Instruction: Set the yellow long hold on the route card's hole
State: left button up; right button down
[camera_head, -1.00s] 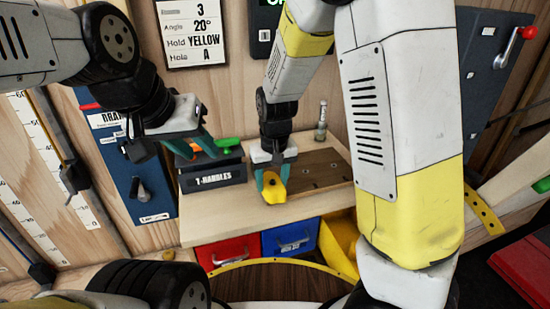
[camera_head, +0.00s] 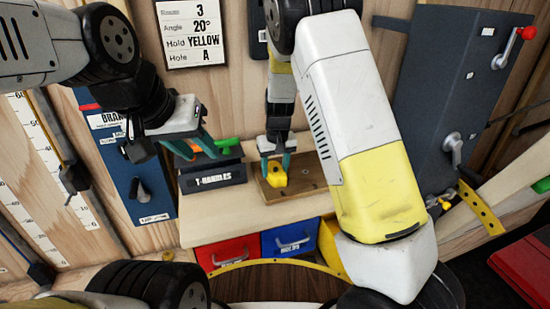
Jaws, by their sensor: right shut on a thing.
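The route card (camera_head: 195,35) on the back wall reads 3, angle 20°, hold YELLOW, hole A. My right gripper (camera_head: 276,166) points down and is shut on the yellow long hold (camera_head: 277,177). The hold is over the left part of the brown wooden board (camera_head: 312,184) on the bench; I cannot tell whether it touches the board. The hold and gripper hide part of the board, and the hole letters are too small to read. My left gripper (camera_head: 195,145) is open above the T-handles bin (camera_head: 213,178), its fingers apart.
Green and orange handles (camera_head: 228,143) show in the bin, left of the board. Red (camera_head: 225,252) and blue (camera_head: 290,238) drawers sit under the bench (camera_head: 235,215). A dark panel (camera_head: 440,95) with a red-knobbed lever stands at the right. The bench front is clear.

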jog(key=shift+f, duration=0.1)
jog(key=c, duration=0.6)
grip_release()
